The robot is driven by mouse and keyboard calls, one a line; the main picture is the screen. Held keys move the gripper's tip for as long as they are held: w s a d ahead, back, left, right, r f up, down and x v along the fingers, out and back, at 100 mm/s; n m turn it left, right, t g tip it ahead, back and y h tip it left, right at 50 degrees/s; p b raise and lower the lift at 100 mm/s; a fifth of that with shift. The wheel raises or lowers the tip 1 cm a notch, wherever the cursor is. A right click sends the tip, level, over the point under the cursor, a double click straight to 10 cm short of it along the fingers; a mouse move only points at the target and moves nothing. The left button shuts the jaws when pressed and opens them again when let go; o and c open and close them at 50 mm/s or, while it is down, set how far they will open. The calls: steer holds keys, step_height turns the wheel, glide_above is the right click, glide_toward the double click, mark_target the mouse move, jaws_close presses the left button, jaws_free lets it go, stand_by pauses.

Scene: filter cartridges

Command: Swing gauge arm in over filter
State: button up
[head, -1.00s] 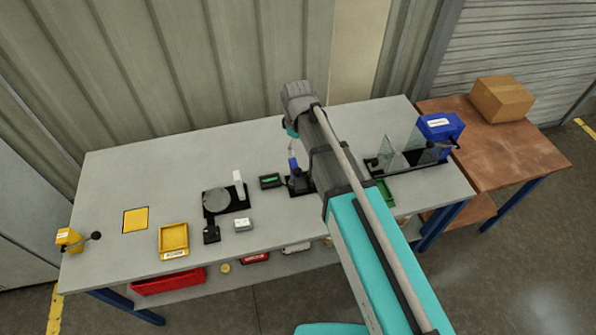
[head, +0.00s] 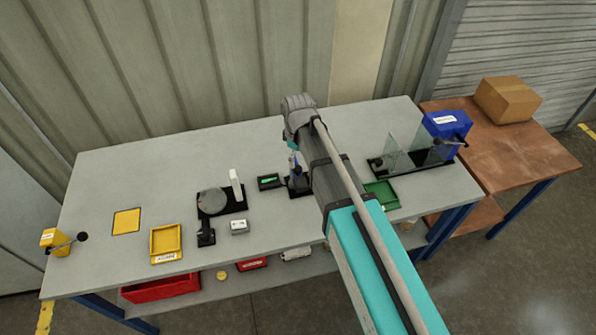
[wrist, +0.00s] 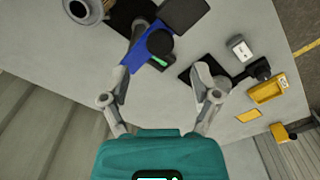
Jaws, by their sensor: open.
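A blue arm-like part (wrist: 146,50) with a round black knob (wrist: 160,42) stands on a black base (wrist: 128,14); it looks like the gauge arm. A pale hollow round piece (wrist: 84,8), possibly the filter, is at the top left of the wrist view, cut off by the frame. My gripper (wrist: 161,78) is open and empty. Its left finger overlaps the blue part's near end in the picture; contact cannot be told. In the head view my gripper (head: 299,140) is mostly hidden.
A fixture with a grey disc (head: 212,202) and white post (head: 235,182) stands left of a small black device with a green display (head: 268,182). A yellow tray (head: 165,242) lies further left. Glass panels (head: 406,140) and a green tray (head: 382,193) are right of my arm.

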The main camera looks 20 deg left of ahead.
mark_target(298, 168)
steer(key=shift+f+b, duration=2.1)
steer(key=shift+f, duration=0.3)
jaws_close()
